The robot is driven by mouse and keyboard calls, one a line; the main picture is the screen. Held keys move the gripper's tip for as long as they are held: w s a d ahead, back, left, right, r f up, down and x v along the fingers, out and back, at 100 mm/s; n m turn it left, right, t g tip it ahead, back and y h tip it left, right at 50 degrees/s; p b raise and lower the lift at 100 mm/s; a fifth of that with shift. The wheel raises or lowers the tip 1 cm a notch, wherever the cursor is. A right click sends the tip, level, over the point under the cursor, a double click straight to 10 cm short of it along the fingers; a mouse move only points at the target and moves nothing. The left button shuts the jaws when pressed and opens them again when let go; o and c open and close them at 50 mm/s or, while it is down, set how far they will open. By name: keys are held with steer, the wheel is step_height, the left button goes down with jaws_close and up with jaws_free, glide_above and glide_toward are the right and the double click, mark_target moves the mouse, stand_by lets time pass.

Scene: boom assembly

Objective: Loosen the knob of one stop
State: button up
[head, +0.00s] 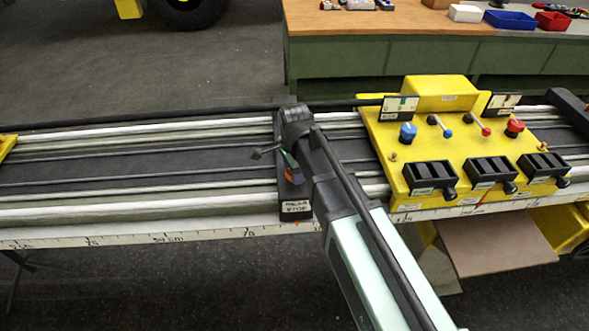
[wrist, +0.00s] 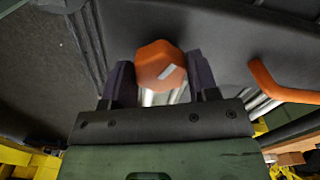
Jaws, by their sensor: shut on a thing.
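The stop (head: 295,207) is a dark block lying across the rails, with a white label on its front end; the label's lower word reads STOP. Its orange faceted knob (wrist: 160,65) sits between the two dark fingers of my gripper (wrist: 161,80) in the wrist view, with a pale mark on its face. My gripper is shut on the knob. In the head view my gripper (head: 290,170) is over the stop, and the arm hides part of it. A small bit of orange shows there beside the fingers.
A bent orange handle (wrist: 280,88) is to the right of the knob in the wrist view. A yellow carriage (head: 378,140) with knobs, levers and black boxes stands on the rails to the right. A ruler (head: 120,239) runs along the front edge.

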steer(key=n, duration=0.5)
steer(key=shift+n, duration=0.3)
steer(key=n, duration=1)
steer(key=shift+n, duration=0.4)
steer(key=n, duration=0.4)
steer(key=shift+n, duration=0.4)
steer(key=o, duration=0.9)
steer(key=shift+r, duration=0.1)
